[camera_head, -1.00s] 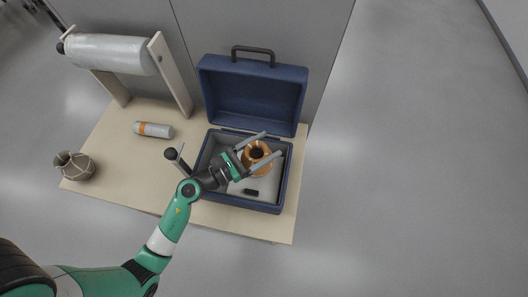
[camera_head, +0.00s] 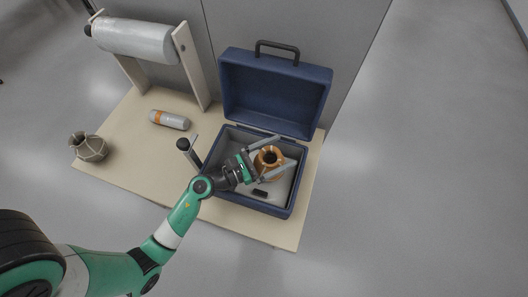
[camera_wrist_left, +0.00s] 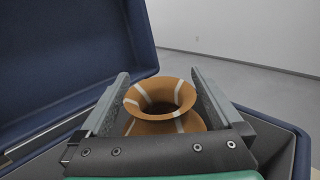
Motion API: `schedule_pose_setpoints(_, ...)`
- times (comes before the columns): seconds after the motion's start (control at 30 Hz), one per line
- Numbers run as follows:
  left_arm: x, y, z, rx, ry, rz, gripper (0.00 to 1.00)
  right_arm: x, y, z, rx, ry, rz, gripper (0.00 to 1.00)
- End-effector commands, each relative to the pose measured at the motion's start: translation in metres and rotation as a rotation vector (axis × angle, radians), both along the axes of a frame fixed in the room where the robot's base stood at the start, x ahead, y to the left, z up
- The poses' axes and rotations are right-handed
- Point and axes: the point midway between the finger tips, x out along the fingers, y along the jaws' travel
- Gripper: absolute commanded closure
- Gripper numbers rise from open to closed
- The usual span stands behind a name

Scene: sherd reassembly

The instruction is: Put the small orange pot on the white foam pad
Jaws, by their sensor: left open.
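The small orange pot (camera_head: 268,160), with pale stripes and a flared rim, stands upright inside the open blue case. The white foam pad (camera_head: 283,189) lies in the case and shows beside and below the pot. The pot appears to stand on it, though its base is hidden. My left gripper (camera_head: 287,150) is open, with one finger on each side of the pot. In the left wrist view the pot (camera_wrist_left: 160,100) sits between the two spread fingers, with gaps beside its rim. My right gripper is not in view.
The blue case (camera_head: 276,211) has raised walls and an upright lid (camera_head: 275,95) behind. A small black block (camera_head: 260,193) lies near its front. A banded bottle (camera_head: 169,120), a wrapped jar (camera_head: 90,147) and a large roll (camera_head: 135,40) are left. The table's middle left is clear.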

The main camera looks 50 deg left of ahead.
Motion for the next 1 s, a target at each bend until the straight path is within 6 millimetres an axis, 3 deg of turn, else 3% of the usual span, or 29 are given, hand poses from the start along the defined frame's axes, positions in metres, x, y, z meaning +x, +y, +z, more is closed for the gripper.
schedule_pose_setpoints(0.17, -0.007, 0.002, 0.003, -0.001, 0.002, 0.002, 0.0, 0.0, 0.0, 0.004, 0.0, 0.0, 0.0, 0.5)
schedule_pose_setpoints(0.6, -0.102, 0.021, 0.004, -0.002, 0.0, 0.008, 0.0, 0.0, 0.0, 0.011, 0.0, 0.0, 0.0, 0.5)
schedule_pose_setpoints(0.8, -0.117, 0.023, 0.003, -0.001, 0.0, 0.003, 0.0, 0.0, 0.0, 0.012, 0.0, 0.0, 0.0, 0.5)
schedule_pose_setpoints(1.0, -0.118, 0.022, 0.003, 0.0, -0.001, -0.001, 0.0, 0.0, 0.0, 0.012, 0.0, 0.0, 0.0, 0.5)
